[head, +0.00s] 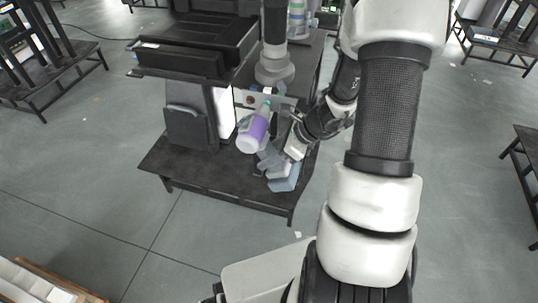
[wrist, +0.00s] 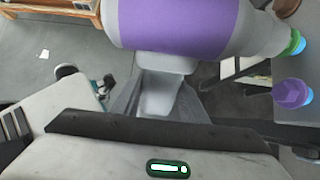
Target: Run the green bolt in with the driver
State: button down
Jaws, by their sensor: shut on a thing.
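The driver, with a purple and white body (head: 256,128), a green nose and a blue-grey foot (head: 284,180), is in my gripper (head: 277,158). It is tilted, nose toward the panel behind it. In the wrist view its body (wrist: 185,25) crosses the top, with the green nose end (wrist: 294,42) at right. My gripper (wrist: 155,100) is shut on the grey handle below the body.
The pale panel (head: 243,97) also bears a brown spot. A dark low platform (head: 225,182) lies under the driver. A black stacked tray (head: 195,50) stands left of it and a grey column (head: 275,60) behind. Open floor lies in front.

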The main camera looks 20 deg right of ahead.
jog(key=shift+w+d+r, duration=0.1)
jog(key=shift+w+d, duration=0.65)
jog(key=shift+w, duration=0.25)
dwell(3.2)
jog(key=shift+s+a+b, duration=0.55)
jog(key=shift+s+a, duration=0.25)
jog(key=shift+s, duration=0.25)
jog(key=shift+s+a+b, duration=0.5)
jog(key=shift+s+a, duration=0.25)
jog(key=shift+s, duration=0.25)
jog(key=shift+s+a+b, duration=0.45)
jog(key=shift+s+a, duration=0.15)
jog(key=shift+s, duration=0.25)
jog(key=shift+s+a+b, duration=0.4)
jog(key=shift+s+a, duration=0.2)
jog(key=shift+s, duration=0.2)
